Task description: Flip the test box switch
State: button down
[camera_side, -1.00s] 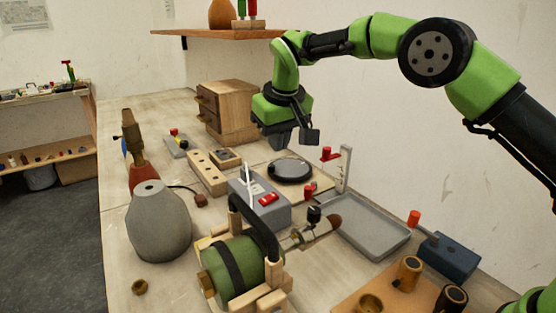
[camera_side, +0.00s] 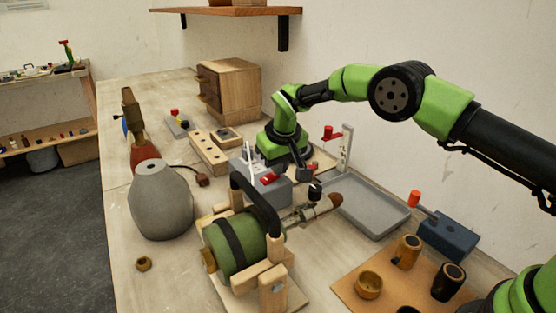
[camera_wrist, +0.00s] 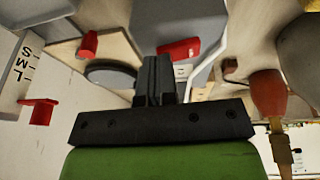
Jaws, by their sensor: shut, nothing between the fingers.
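The test box (camera_side: 285,193) is a grey box on the bench, with a red rocker switch (camera_side: 269,178) on its top face. White upright prongs stand at its left end. My gripper (camera_side: 277,163) is low over the far side of the box, pointing down, and partly hides its top. In the wrist view the closed fingers (camera_wrist: 155,62) are empty, and the red switch (camera_wrist: 179,49) shows just beyond and right of their tips. I cannot tell whether the fingers touch the box.
The green cylinder with a black handle (camera_side: 240,245) stands close in front of the box. A grey tray (camera_side: 375,222) and a post with a red lever (camera_side: 345,150) are to the right. A grey vase (camera_side: 161,205) and a wooden block with holes (camera_side: 208,152) are left.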

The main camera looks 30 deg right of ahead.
jog(key=shift+d+f+y, duration=0.15)
jog(key=shift+f+y, duration=0.25)
jog(key=shift+y, duration=0.1)
jog(key=shift+a+r, duration=0.35)
jog(key=shift+a, duration=0.4)
jog(key=r, duration=0.2)
jog(key=d+r, duration=0.1)
jog(key=r, duration=0.1)
jog(key=shift+r, duration=0.2)
notch_tip(320, 180, up, 9)
jog(key=s+d, duration=0.2)
jog(key=s, duration=0.1)
jog(key=shift+d+f, duration=0.15)
jog(key=shift+d, duration=0.25)
